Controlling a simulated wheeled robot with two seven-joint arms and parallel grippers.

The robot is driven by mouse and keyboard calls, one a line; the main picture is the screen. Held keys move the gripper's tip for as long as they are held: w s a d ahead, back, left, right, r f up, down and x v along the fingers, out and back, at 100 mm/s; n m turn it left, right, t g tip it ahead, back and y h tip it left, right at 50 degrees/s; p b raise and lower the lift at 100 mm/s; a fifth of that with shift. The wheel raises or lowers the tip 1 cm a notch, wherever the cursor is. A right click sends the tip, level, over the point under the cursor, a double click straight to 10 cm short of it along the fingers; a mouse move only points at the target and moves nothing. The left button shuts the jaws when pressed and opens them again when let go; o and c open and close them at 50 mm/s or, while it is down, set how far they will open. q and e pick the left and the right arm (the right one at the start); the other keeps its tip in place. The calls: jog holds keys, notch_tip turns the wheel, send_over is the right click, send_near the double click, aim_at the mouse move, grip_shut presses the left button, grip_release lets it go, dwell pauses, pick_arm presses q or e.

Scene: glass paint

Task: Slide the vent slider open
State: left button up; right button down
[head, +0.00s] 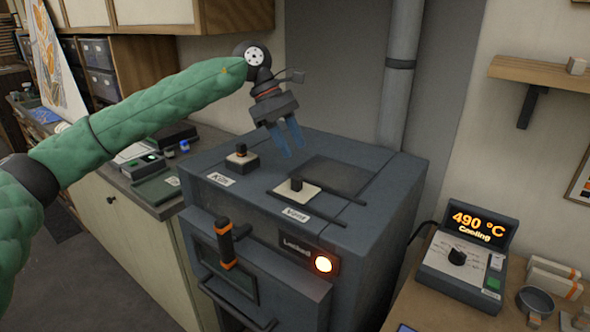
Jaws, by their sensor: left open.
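The vent slider is a pale plate with a small black knob (296,184) on the kiln's top, just behind the "Vent" label (296,215). It sits between two dark rails, at the left end of a dark rectangular panel (335,176). My left gripper (286,138) hangs above the kiln top, with its blue fingers pointing down. It is open and empty, behind and above the knob, and apart from it. My right gripper does not show.
The grey kiln (260,240) has a black and orange front handle (225,243) and a lit lamp by a "Locked" sign. Another knob (241,150) stands by the "Kiln" label. A controller (465,252) reads 490 °C, Cooling. A flue pipe (400,70) rises behind.

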aim_at(296, 176)
pick_arm(q)
jog(key=shift+m+y, duration=0.3)
jog(key=shift+y, duration=0.5)
jog(key=p+x, duration=0.1)
jog(key=x, duration=0.1)
jog(key=a+p+x, duration=0.1)
jog(key=p+x, duration=0.1)
jog(key=x, duration=0.1)
jog(key=shift+s+f, duration=0.1)
jog(key=shift+f, duration=0.4)
jog(key=shift+x, duration=1)
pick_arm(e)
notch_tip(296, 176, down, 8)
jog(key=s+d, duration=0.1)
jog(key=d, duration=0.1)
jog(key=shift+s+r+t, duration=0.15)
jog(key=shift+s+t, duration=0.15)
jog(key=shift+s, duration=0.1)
pick_arm(q)
grip_shut()
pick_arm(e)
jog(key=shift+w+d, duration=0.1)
